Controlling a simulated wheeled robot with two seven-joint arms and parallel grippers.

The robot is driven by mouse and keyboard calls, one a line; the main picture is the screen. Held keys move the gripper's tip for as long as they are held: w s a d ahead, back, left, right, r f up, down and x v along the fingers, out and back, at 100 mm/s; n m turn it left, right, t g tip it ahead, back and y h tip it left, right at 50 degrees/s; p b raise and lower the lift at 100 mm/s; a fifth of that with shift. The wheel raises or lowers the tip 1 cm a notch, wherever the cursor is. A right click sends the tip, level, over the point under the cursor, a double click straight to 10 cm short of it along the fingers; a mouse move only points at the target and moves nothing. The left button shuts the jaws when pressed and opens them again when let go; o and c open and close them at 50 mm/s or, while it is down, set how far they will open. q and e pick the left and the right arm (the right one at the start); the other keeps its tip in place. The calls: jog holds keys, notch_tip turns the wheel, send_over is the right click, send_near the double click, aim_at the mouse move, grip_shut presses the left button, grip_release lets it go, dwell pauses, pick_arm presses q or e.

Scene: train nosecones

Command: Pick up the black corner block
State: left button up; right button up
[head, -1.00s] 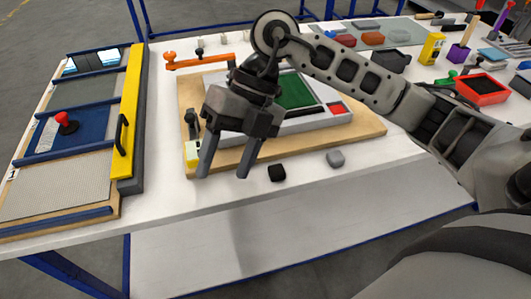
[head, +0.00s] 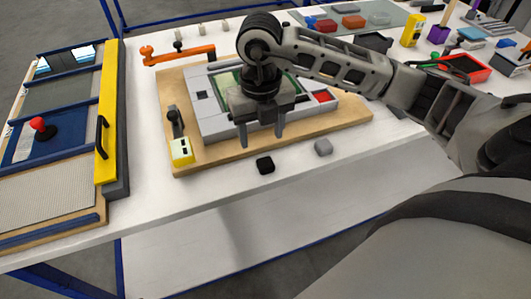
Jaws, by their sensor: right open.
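The black corner block (head: 265,165) is a small dark block lying on the white table (head: 200,200), just in front of the wooden board. My right gripper (head: 261,137) points down above the front edge of the board, behind the black block in the picture. Its two fingers are apart with nothing between them. The fingertips look clear of the block; their exact height is hard to tell. My left gripper is not in view.
A grey block (head: 323,147) lies right of the black one. The wooden board (head: 220,160) carries a grey frame (head: 209,125), a yellow block (head: 181,150) and a dark clamp. A yellow-edged panel (head: 108,140) stands at left. The table's front strip is clear.

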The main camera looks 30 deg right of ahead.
aim_at(263, 157)
jog(key=f, duration=0.2)
jog(key=s+f+p, duration=0.1)
jog(key=f, duration=0.1)
jog(key=shift+a+f, duration=0.2)
jog(key=shift+f, duration=0.45)
jog(key=c, duration=1.1)
